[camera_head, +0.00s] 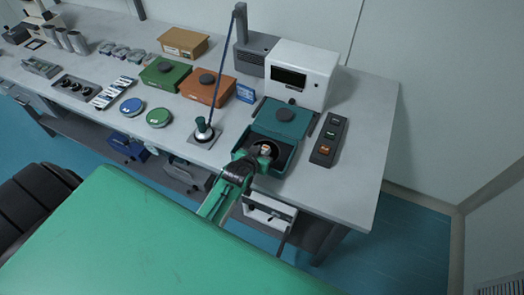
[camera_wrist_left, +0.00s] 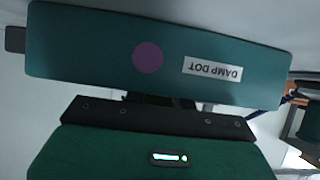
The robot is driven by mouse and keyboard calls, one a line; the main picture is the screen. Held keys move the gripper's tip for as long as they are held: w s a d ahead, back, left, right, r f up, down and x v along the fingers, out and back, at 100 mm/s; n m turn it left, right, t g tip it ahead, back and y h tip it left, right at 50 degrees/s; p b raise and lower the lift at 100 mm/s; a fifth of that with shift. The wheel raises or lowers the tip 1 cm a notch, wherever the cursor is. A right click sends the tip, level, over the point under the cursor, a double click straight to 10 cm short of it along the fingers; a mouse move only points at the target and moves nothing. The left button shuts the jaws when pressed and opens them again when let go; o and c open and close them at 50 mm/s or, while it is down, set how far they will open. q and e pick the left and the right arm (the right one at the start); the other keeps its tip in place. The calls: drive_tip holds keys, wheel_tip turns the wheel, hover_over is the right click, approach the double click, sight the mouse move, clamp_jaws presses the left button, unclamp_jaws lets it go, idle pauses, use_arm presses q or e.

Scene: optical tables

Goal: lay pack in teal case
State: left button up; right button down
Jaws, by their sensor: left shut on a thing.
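The teal case (camera_head: 290,161) stands near the right end of the table with its teal lid (camera_head: 268,123) raised at the back. My left gripper (camera_head: 264,155) reaches from the front into the case opening. It is shut on a small pale thing with a reddish mark (camera_head: 266,149), which seems to be the pack; my gripper hides much of it, and I cannot tell if it touches the case floor. In the left wrist view a teal panel (camera_wrist_left: 100,55), probably the lid, carries a purple dot and an upside-down "DAMP DOT" label. My right gripper is not in view.
A white instrument (camera_head: 301,72) stands behind the case and a dark button panel (camera_head: 329,139) to its right. A green-topped stand (camera_head: 204,129) is to the left. Orange (camera_head: 205,88) and green (camera_head: 163,73) cases sit farther left. The right table corner is clear.

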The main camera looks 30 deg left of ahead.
use_arm(q)
drive_tip(key=o, duration=0.9)
drive_tip(key=shift+o, duration=0.2)
drive_tip(key=shift+r, duration=0.1)
drive_tip(key=shift+s, duration=0.3)
drive_tip(key=b+v, duration=0.2)
drive_tip(key=v, duration=0.8)
drive_tip(key=shift+s+d+r, duration=0.1)
drive_tip(key=shift+s, duration=0.05)
drive_tip(key=shift+s+r, duration=0.35)
drive_tip(key=shift+s, duration=0.15)
